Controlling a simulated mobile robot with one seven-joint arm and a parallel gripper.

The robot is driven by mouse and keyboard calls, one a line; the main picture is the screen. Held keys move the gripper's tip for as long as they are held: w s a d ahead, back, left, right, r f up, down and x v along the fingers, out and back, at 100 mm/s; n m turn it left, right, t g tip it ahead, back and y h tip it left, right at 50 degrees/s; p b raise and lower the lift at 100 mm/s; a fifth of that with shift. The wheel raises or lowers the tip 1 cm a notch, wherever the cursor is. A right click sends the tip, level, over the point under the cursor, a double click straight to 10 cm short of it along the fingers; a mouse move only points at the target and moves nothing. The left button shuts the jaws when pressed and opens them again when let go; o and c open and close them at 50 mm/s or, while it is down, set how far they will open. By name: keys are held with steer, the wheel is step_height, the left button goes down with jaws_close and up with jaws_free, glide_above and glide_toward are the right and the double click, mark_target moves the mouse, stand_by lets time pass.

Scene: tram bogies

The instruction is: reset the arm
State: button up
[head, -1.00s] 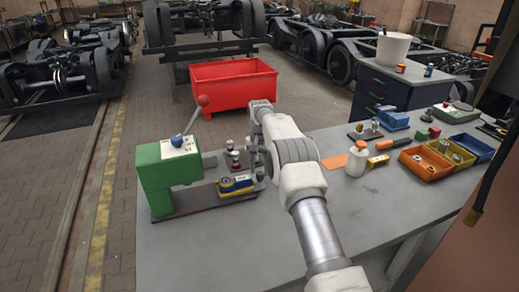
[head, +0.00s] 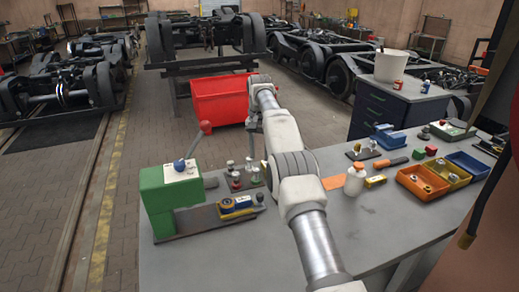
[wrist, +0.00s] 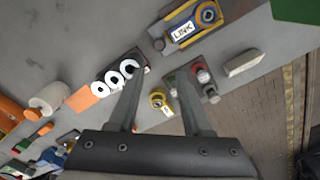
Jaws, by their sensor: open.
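My gripper (head: 252,125) hangs at the end of my arm in the head view, above the far side of the grey workbench (head: 215,268). Its fingertips are hard to make out there. In the wrist view my gripper (wrist: 162,75) shows two fingers spread apart with nothing held between them. Below them lie a small rack with white rings (wrist: 121,74), a yellow ring part (wrist: 158,99) and a red-topped piece (wrist: 203,75). The gripper appears clear of the bench.
A green press (head: 160,203) with a lever stands left, beside a blue-and-yellow labelled part (head: 238,204). A white bottle (head: 354,181) and an orange bin (head: 418,191) are right. A red crate (head: 220,103) stands beyond the bench. The front bench surface is clear.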

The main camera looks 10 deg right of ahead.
steer(key=shift+r, duration=0.1)
steer(key=s+r+n+t, duration=0.1)
steer(key=s+r, duration=0.4)
steer(key=r, duration=0.8)
steer(key=s+d+r+n+t, duration=0.1)
steer(key=s+r+n+t, duration=0.1)
steer(key=s+r, duration=0.85)
steer(key=s+f+n+t, duration=0.1)
steer(key=s+f, duration=0.1)
steer(key=s, duration=1.6)
steer(key=s+f, duration=0.3)
steer(key=s, duration=0.3)
steer(key=s+f+n+t, duration=0.1)
steer(key=s+f, duration=0.3)
steer(key=s, duration=0.2)
steer(key=shift+s+d+f+t, duration=0.3)
steer(key=shift+s+d, duration=0.05)
steer(key=shift+d, duration=0.1)
